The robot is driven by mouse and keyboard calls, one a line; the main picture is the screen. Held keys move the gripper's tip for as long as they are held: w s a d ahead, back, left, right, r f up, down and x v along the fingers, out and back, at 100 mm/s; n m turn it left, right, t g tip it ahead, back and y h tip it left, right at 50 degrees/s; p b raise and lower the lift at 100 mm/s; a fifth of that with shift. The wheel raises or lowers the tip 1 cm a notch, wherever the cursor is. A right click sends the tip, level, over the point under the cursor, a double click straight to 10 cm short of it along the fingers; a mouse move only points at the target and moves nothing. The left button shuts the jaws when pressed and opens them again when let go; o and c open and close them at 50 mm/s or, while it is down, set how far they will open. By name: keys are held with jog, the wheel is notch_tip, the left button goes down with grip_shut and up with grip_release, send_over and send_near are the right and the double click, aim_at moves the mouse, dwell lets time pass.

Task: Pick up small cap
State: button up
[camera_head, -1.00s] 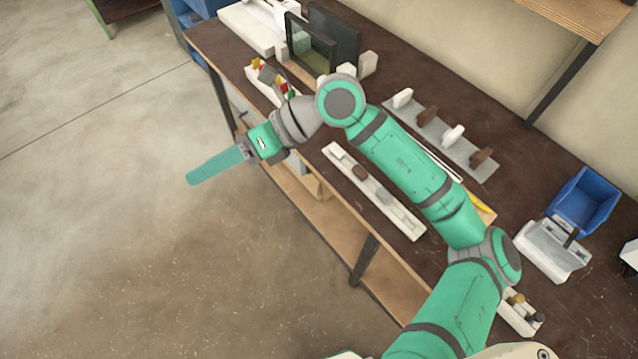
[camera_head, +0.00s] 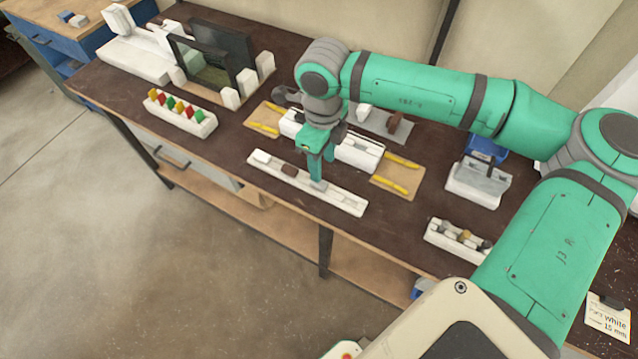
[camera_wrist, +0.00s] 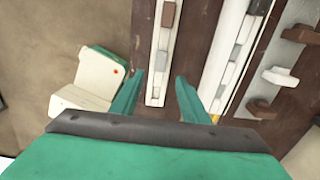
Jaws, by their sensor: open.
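A white strip (camera_head: 345,200) lies along the bench's front edge with small caps on it: a white one (camera_head: 261,157), a brown one (camera_head: 289,170) and a grey one (camera_head: 318,185). I cannot tell by name which is the small cap. My gripper (camera_head: 317,176) points down over the grey cap's end of the strip. In the wrist view my gripper (camera_wrist: 158,95) is open and empty, with one finger on each side of the strip's line. The grey cap (camera_wrist: 162,57) and brown cap (camera_wrist: 168,14) lie beyond the fingertips, apart from them.
A white clamp rail (camera_head: 358,153) stands behind the strip, close to one finger. A grey plate (camera_wrist: 290,75) carries larger brown and white pieces. A white rack (camera_head: 180,113) of coloured pieces stands left. Bare dark bench (camera_head: 225,150) lies between.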

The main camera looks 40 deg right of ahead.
aim_at(319, 186)
jog(key=shift+w+a+f, duration=0.1)
jog(key=shift+w+f, duration=0.1)
jog(key=shift+f, duration=2)
jog(key=shift+w+a+f, duration=0.1)
jog(key=shift+w+f, duration=0.1)
jog(key=shift+f, duration=1.95)
grip_shut()
